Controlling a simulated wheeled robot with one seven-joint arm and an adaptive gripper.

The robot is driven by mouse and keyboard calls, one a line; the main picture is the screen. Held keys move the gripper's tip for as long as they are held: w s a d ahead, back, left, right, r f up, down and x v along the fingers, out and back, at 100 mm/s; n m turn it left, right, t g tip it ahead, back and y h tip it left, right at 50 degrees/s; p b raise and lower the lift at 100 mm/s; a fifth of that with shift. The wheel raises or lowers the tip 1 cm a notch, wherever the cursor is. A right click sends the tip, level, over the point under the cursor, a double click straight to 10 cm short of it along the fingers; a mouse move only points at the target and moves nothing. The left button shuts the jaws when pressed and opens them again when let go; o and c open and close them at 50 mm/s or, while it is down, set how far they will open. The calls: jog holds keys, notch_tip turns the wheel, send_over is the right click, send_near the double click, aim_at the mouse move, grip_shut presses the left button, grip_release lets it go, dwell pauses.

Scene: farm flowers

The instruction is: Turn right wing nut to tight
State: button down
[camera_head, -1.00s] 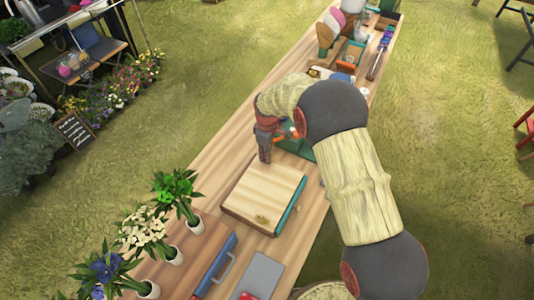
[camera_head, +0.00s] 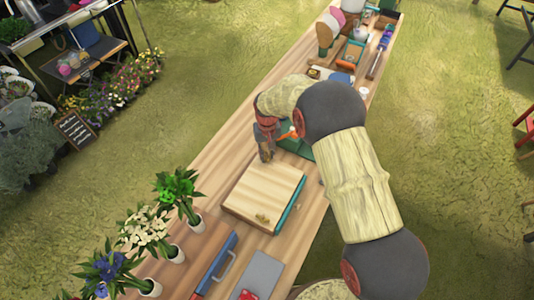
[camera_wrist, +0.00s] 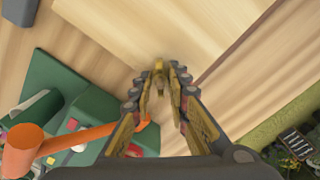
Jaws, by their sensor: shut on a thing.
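A flower press with a pale wooden top board (camera_head: 262,190) lies on the long bench. One small brass wing nut (camera_head: 262,218) shows at its near edge in the head view. My gripper (camera_head: 265,158) points down at the far edge of the press. In the wrist view, my gripper (camera_wrist: 160,76) has its fingertips close together around another small brass wing nut (camera_wrist: 158,72) standing on the pale wood. The fingers hide part of this nut. In the head view it is hidden behind my gripper.
A green case with an orange handle (camera_wrist: 85,138) lies beside my gripper. Plants in white pots (camera_head: 178,190) line the bench's left edge. A blue-handled box (camera_head: 215,265) and a grey block (camera_head: 258,272) lie nearer. Bare bench (camera_head: 215,158) lies left of the press.

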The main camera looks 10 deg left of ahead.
jog(key=m, duration=1.4)
jog(key=shift+m+p, duration=0.3)
jog(key=shift+m, duration=0.1)
jog(key=m, duration=0.6)
jog(key=shift+r, duration=0.1)
jog(key=m, duration=0.5)
jog(key=shift+w+m, duration=0.1)
jog(key=shift+m, duration=0.2)
jog(key=c, duration=1.7)
grip_release()
